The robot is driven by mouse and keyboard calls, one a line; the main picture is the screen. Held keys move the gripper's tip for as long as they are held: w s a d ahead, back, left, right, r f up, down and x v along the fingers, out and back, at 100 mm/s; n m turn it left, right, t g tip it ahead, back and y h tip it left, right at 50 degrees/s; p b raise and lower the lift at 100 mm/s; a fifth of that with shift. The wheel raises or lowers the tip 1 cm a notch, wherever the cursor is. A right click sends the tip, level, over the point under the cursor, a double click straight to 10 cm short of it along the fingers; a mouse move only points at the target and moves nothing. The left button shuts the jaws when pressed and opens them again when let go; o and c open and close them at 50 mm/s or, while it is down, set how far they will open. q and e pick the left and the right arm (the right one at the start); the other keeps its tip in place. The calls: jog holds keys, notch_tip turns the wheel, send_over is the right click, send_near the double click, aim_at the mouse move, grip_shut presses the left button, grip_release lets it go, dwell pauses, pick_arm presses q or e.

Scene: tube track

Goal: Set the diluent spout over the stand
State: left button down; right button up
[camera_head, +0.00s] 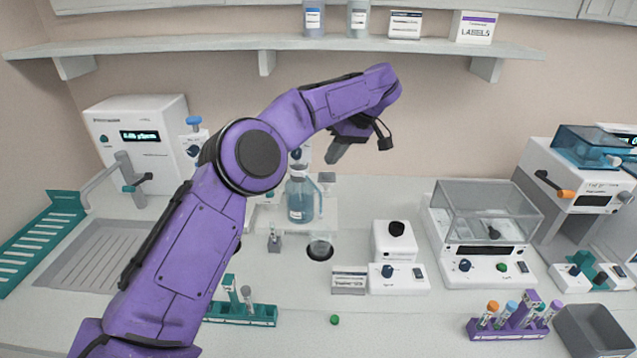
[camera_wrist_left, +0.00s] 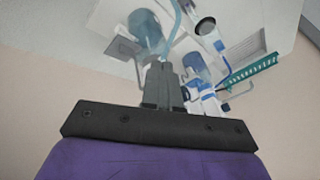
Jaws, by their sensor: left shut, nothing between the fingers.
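My left gripper (camera_head: 338,150) hangs from the raised purple arm, high over the back of the bench. Its fingers are closed and empty; they also show in the wrist view (camera_wrist_left: 162,85). A clear bottle with blue liquid (camera_head: 301,202) stands below and left of the gripper, apparently the diluent dispenser. Its top is partly covered by my arm, and I cannot clearly make out its spout. A small grey stand (camera_head: 274,242) is on the bench in front of the bottle. My right gripper is not in view.
A glass vessel (camera_head: 320,246) sits by a dark round spot. A white mixer (camera_head: 398,268) and a clear-lidded balance (camera_head: 487,218) are to the right. A green rack (camera_head: 240,314) and a purple tube rack (camera_head: 515,322) stand in front. A shelf (camera_head: 330,43) runs above.

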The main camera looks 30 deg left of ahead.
aim_at(312, 182)
pick_arm(q)
notch_tip(312, 182, down, 5)
jog(key=w+a, duration=0.2)
jog(key=s, duration=0.4)
jog(key=shift+s+a+r, duration=0.1)
jog(key=shift+s+a, duration=0.05)
jog(key=shift+a, duration=0.2)
jog(key=shift+w+a+f+m, duration=0.2)
jog(key=shift+f+m, duration=0.1)
jog(key=shift+m, duration=0.2)
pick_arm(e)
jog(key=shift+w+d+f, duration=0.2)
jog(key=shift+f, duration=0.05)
